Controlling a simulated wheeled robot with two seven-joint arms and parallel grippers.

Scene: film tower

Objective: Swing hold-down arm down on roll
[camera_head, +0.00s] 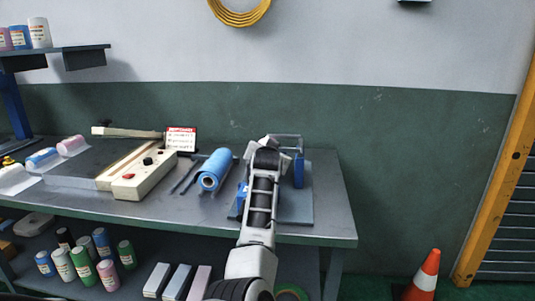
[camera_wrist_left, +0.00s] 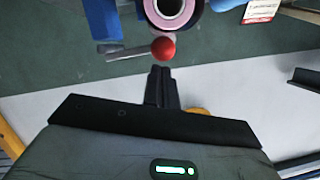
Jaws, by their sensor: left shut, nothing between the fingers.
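The hold-down arm shows in the left wrist view as a grey bar (camera_wrist_left: 128,52) ending in a red ball knob (camera_wrist_left: 163,48). A roll (camera_wrist_left: 170,8) with a dark outside and a pinkish ring around its core is at the top edge, partly cut off, close beyond the knob. My left gripper (camera_wrist_left: 161,72) is shut and empty, its fingertips just short of the knob; I cannot tell whether they touch. In the head view my arm covers most of the blue-and-grey stand (camera_head: 299,170), and hides the roll and knob.
A blue film roll (camera_head: 214,169) lies on the bench (camera_head: 335,212) left of the stand. A cream control box (camera_head: 145,178) and a red-and-white sign (camera_head: 181,139) are farther left. The bench's right end is bare. A traffic cone (camera_head: 424,276) stands at right.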

